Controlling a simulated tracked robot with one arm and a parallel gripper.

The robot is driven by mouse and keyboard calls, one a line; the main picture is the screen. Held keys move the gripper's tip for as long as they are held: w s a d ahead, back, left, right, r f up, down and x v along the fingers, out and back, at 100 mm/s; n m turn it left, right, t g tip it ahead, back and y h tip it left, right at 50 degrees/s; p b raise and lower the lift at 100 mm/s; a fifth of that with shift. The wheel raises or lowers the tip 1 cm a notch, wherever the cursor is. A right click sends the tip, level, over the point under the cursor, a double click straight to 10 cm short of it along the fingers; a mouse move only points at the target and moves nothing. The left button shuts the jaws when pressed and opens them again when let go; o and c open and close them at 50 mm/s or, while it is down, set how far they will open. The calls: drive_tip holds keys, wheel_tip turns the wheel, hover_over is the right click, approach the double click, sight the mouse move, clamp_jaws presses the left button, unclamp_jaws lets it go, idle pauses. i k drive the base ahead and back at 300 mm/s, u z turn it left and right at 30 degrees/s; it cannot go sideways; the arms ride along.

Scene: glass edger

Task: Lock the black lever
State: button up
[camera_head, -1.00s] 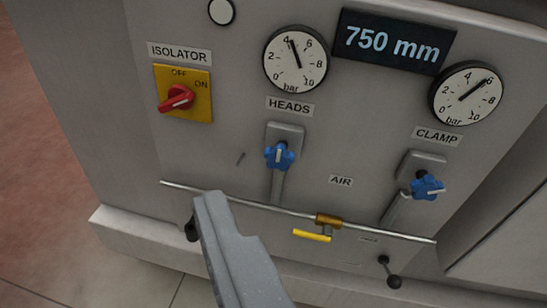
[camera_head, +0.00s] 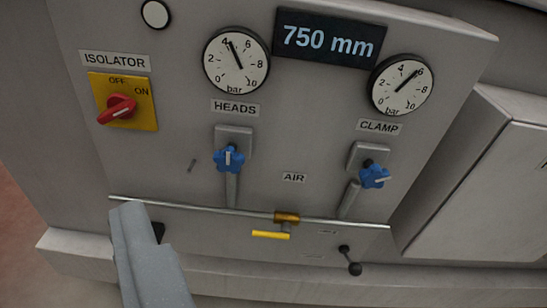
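A black lever (camera_head: 350,262) with a round ball knob sits low on the grey machine front, at the lower right of the panel. It slants down and to the right from its pivot. Another black part (camera_head: 158,232) shows at the lower left, mostly hidden behind my gripper. My gripper (camera_head: 130,212) is a grey shape at the lower left, in front of the panel and well left of the ball-ended lever. Only one grey piece of it shows, so its opening cannot be judged. Nothing is seen held in it.
A thin horizontal pipe (camera_head: 230,211) crosses the panel, with a brass valve and yellow handle (camera_head: 271,235). Above are two blue knobs (camera_head: 229,158) (camera_head: 375,176), two gauges (camera_head: 236,62) (camera_head: 401,85), a red isolator switch (camera_head: 117,109) and a display (camera_head: 330,38). A grey cabinet (camera_head: 480,180) stands right.

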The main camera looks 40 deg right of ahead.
sight(354, 268)
drive_tip(key=z, duration=0.85)
drive_tip(key=k, duration=1.15)
drive_tip(key=z, duration=0.35)
drive_tip(key=i, duration=1)
drive_tip(key=u, duration=0.05)
